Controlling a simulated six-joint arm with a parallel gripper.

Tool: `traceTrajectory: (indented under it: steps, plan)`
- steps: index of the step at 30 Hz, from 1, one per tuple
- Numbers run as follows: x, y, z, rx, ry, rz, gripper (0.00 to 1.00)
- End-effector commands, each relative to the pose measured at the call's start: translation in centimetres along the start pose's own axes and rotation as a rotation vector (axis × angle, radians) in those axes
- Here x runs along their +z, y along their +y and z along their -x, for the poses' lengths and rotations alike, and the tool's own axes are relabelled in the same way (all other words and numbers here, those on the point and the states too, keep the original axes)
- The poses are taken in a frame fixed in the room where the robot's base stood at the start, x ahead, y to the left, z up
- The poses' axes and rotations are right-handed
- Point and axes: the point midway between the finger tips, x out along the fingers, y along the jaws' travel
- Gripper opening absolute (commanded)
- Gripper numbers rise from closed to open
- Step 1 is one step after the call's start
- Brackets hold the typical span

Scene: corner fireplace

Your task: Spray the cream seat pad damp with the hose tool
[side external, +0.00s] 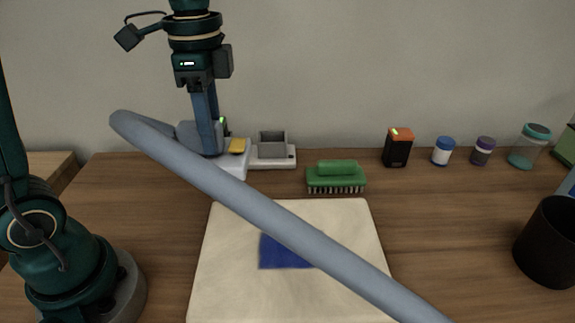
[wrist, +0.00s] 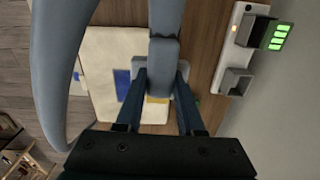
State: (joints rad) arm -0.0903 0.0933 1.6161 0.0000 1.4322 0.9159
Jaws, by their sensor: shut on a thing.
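The hose tool (side external: 192,133) is blue-grey, and a thick hose of the same colour loops from its left end. My gripper (side external: 208,148) is shut on the tool, behind and left of the pad. In the wrist view my gripper (wrist: 160,76) has its fingers on both sides of the tool's body (wrist: 164,50). The cream seat pad (side external: 225,265) lies flat on the table and bears a blue patch (side external: 283,255). The hose (side external: 270,220) crosses in front of the pad and hides part of it and of the patch. The pad (wrist: 105,50) also shows in the wrist view.
A white base with a grey socket (side external: 272,146) stands behind the pad. A green brush (side external: 336,180) lies at its back edge. An orange-topped black block (side external: 398,148), small jars (side external: 443,152) and a black cup (side external: 548,245) stand right. The table right of the pad is mostly clear.

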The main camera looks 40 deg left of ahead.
Motion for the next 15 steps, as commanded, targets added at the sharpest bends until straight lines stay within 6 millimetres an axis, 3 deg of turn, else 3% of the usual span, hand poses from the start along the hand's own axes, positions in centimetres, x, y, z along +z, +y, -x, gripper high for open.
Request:
traceTrajectory:
  steps: [5, 15]
  plan:
    - [-0.1, 0.0, 0.2, -0.002, 0.002, 0.0, 0.0]
    - [-0.1, -0.1, 3.4, -0.004, 0.003, 0.0, 0.0]
